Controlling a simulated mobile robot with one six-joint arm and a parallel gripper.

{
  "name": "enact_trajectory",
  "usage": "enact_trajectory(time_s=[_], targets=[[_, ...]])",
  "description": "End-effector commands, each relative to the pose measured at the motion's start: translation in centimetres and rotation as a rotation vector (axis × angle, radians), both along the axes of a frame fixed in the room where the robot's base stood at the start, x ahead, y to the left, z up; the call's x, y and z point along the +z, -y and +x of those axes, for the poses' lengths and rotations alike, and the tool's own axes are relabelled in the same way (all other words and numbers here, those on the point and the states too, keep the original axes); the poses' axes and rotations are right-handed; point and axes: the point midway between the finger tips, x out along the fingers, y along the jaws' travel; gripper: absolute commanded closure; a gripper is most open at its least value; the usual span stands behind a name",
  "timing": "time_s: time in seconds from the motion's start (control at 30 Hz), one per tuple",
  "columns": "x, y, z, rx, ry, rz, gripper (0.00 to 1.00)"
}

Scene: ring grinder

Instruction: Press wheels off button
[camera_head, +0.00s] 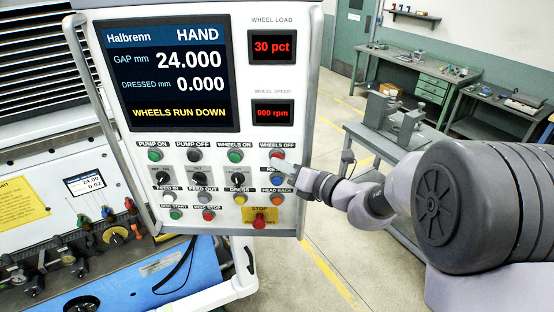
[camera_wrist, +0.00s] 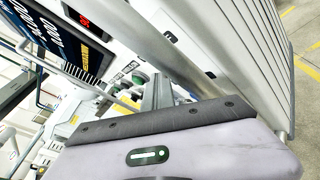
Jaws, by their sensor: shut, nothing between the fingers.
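The red WHEELS OFF button (camera_head: 276,155) is at the upper right of the button rows on the control panel (camera_head: 139,190). My gripper (camera_head: 283,166) is shut and empty, reaching in from the right with its tip at or just in front of this button's lower edge. I cannot tell whether the tip touches it. In the wrist view the shut fingers (camera_wrist: 158,92) point at the panel, and the button is not clearly visible. The screen (camera_head: 167,72) reads HAND, GAP 24.000, DRESSED 0.000 and WHEELS RUN DOWN.
The green WHEELS ON button (camera_head: 236,156) is left of WHEELS OFF. The red stop button (camera_head: 260,220) on a yellow plate is below. Readouts show wheel load (camera_head: 272,47) 30 pct and wheel speed (camera_head: 272,112) 900 rpm. A metal handle (camera_head: 327,70) runs along the panel's right edge.

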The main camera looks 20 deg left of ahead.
Motion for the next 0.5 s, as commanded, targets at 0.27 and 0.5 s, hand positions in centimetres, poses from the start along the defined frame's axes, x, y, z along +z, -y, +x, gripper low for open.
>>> enact_trajectory(time_s=[0.27, 0.5], targets=[[0.0, 0.2, -0.6, -0.001, 0.001, 0.001, 1.00], [0.0, 0.5, -1.8, 0.000, 0.002, 0.001, 1.00]])
